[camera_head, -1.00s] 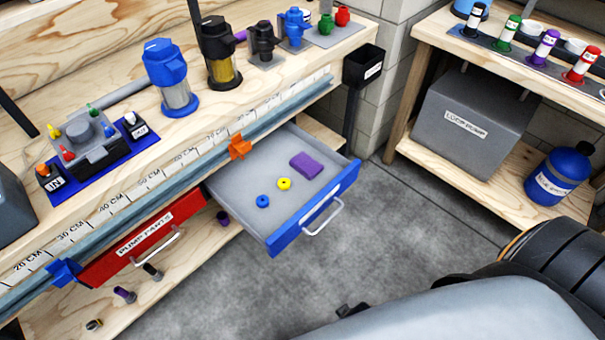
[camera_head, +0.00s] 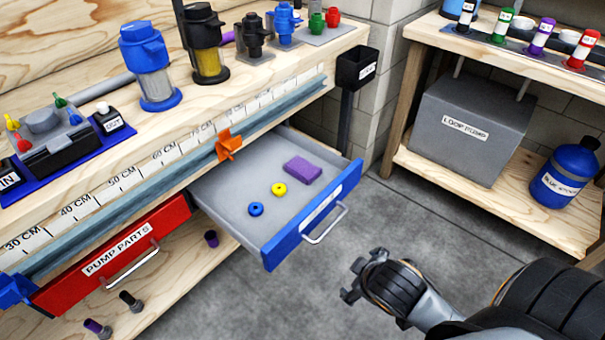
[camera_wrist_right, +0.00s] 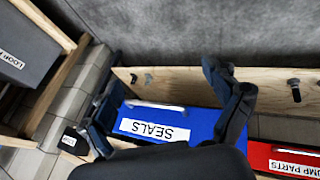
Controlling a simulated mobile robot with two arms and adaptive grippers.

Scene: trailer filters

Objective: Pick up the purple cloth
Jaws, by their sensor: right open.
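The purple cloth (camera_head: 302,170) is a small folded block lying flat in the open blue-fronted drawer (camera_head: 230,211), near its right side. A yellow ring (camera_head: 279,189) and a blue ring (camera_head: 256,209) lie beside it in the drawer. My right gripper (camera_head: 355,280) is open and empty, outside the drawer, below and right of its handle. In the right wrist view, its dark fingers (camera_wrist_right: 162,85) are spread in front of the drawer front labelled SEALS (camera_wrist_right: 172,127). The cloth cannot be made out in that view. My left gripper is not in view.
A red PUMP PARTS drawer (camera_head: 115,255) is shut left of the open one. The bench top (camera_head: 110,155) above holds pumps and fittings. A black bin (camera_head: 356,70) hangs at the bench end. The floor (camera_head: 395,215) right of the drawer is clear.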

